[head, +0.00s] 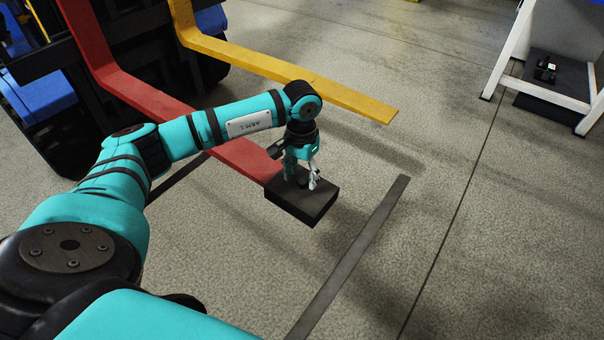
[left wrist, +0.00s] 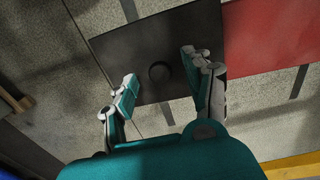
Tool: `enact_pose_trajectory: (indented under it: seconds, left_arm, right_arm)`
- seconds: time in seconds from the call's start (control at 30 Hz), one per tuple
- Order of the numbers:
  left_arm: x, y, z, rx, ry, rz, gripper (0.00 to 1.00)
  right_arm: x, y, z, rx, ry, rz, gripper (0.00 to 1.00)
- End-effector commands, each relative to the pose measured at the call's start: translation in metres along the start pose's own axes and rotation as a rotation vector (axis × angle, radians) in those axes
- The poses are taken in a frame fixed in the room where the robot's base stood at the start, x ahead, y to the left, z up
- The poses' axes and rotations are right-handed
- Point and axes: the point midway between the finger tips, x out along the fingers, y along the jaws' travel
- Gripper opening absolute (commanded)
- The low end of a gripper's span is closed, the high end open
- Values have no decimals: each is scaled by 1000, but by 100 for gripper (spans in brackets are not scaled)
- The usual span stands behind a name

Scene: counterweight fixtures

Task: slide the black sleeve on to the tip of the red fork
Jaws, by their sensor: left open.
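The black sleeve (head: 306,204) is a dark block at the tip of the red fork (head: 150,98). The fork runs up to the sleeve's edge with no gap visible; how far it reaches inside is hidden. In the left wrist view the sleeve (left wrist: 125,48) has a round dark knob (left wrist: 159,72) on its top, and the red fork (left wrist: 262,38) meets its right side. My left gripper (head: 302,182) is pointing down over the sleeve. Its fingers (left wrist: 160,88) are open, one to each side of the knob and apart from it. My right gripper is not in view.
A yellow fork (head: 300,78) runs beside the red one, farther right. A dark strip (head: 350,262) lies on the floor in front of the sleeve. A white-framed stand (head: 540,95) is at the far right. The floor between is clear.

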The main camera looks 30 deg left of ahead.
Motion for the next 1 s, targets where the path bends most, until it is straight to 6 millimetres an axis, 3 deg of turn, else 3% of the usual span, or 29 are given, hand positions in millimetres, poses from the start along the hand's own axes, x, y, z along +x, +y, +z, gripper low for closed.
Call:
enact_pose_trajectory:
  seconds: [0.17, 0.4, 0.6, 0.8, 1.0]
  left_arm:
    - [-22, 0, -1, 1, 6, 0, 51]
    - [-74, 0, -2, 0, 8, 1, 51]
    - [-107, 0, -1, 0, 5, 0, 51]
    - [-119, 0, 0, 0, 2, 0, 51]
    - [-118, 5, 0, -2, 4, 14, 51]
  right_arm:
    - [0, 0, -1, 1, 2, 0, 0]
    - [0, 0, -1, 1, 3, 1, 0]
    - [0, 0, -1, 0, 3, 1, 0]
    - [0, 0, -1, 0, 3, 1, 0]
    - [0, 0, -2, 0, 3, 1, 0]
